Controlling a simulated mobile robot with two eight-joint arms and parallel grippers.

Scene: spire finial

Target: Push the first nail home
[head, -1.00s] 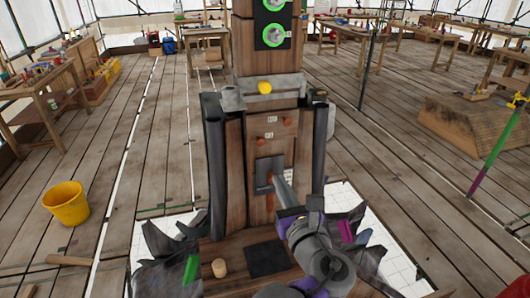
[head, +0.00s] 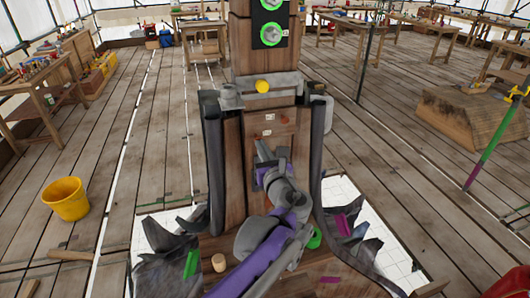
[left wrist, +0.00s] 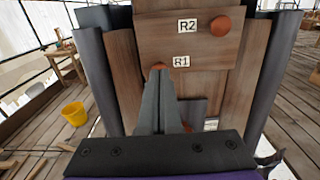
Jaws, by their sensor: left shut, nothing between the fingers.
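The wooden post (head: 234,180) stands upright with a panel bearing two nails. The R1 nail (left wrist: 160,66) has a red-brown head, left of its R1 label (left wrist: 181,62); it also shows in the head view (head: 257,135). The R2 nail (left wrist: 221,26) is higher and to the right, beside its R2 label (left wrist: 187,26). My left gripper (head: 260,147) is shut and empty, its fingertips just below the R1 nail. In the left wrist view its tips (left wrist: 160,76) overlap the lower edge of that head; I cannot tell whether they touch. My right gripper is not in view.
A dark plate (left wrist: 194,112) sits on the post below the nails, partly hidden by my fingers. A yellow bucket (head: 66,198) stands on the floor at left. A wooden peg (head: 219,263) stands in front.

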